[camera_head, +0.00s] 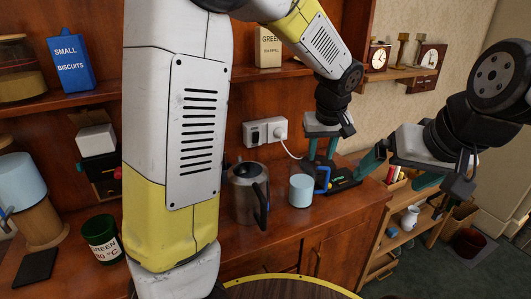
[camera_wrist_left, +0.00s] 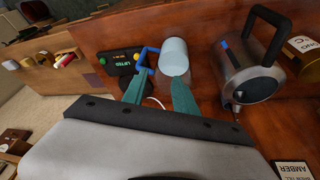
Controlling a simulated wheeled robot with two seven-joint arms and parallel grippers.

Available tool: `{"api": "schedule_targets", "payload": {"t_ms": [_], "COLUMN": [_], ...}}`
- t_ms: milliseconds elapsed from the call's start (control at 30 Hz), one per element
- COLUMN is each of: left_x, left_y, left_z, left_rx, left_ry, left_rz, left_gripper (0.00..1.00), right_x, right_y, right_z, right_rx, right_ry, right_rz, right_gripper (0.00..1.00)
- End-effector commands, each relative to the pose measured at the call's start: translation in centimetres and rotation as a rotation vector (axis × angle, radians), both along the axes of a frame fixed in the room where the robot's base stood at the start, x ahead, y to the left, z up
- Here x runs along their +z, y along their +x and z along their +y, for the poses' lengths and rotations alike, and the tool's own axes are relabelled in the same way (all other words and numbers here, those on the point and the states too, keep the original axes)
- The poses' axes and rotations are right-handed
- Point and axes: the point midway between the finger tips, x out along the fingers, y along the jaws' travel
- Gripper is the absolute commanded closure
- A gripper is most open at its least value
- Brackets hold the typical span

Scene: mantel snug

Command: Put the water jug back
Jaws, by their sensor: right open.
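A pale blue cylinder (camera_head: 300,190) with a blue handle (camera_head: 322,178), seemingly the water jug, stands upright on the wooden counter. It also shows in the left wrist view (camera_wrist_left: 174,58). My left gripper (camera_head: 320,160) is over its handle side, with teal fingers spread apart; in the left wrist view the handle lies just beyond and between the fingertips. No grip on it is visible. A steel kettle (camera_head: 249,195) with a black handle stands to its left and in the left wrist view (camera_wrist_left: 250,68). My right gripper (camera_head: 392,175) is open and empty at the right.
A black base (camera_head: 345,180) with a lit display sits right of the cylinder. A green cup (camera_head: 102,240) and another pale blue vessel (camera_head: 21,180) on a wooden stand are at the left. A plugged white socket (camera_head: 265,132) is behind. My left arm hides part of the counter.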

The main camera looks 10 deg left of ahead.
Motion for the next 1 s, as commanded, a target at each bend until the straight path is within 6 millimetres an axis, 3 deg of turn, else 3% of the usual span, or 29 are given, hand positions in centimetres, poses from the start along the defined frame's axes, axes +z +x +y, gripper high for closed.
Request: {"api": "schedule_targets", "payload": {"t_ms": [33,200,400,533,700,1000], "left_x": [1.5,5.1,7.7,8.2,8.1,8.1], "left_y": [-1.1,-6.2,-13.2,-17.1,-19.9,-20.5], "left_z": [2.5,8.7,13.8,15.5,16.3,16.3], "left_rx": [-0.003,-0.082,-0.186,-0.243,-0.289,-0.305], "left_ry": [-0.036,-0.12,-0.158,-0.143,-0.114,-0.103], "left_rz": [0.002,-0.013,-0.101,-0.162,-0.211,-0.222], "left_gripper": [0.66,0.66,0.66,0.66,0.66,0.66], "right_x": [0.0,0.0,0.0,0.0,0.0,0.0], "right_y": [0.0,0.0,0.0,0.0,0.0,0.0], "right_z": [0.0,0.0,0.0,0.0,0.0,0.0], "right_rx": [0.0,0.0,0.0,0.0,0.0,0.0], "right_ry": [0.0,0.0,0.0,0.0,0.0,0.0], "right_rz": [0.0,0.0,0.0,0.0,0.0,0.0], "right_gripper": [0.03,0.03,0.03,0.03,0.03,0.03]}}
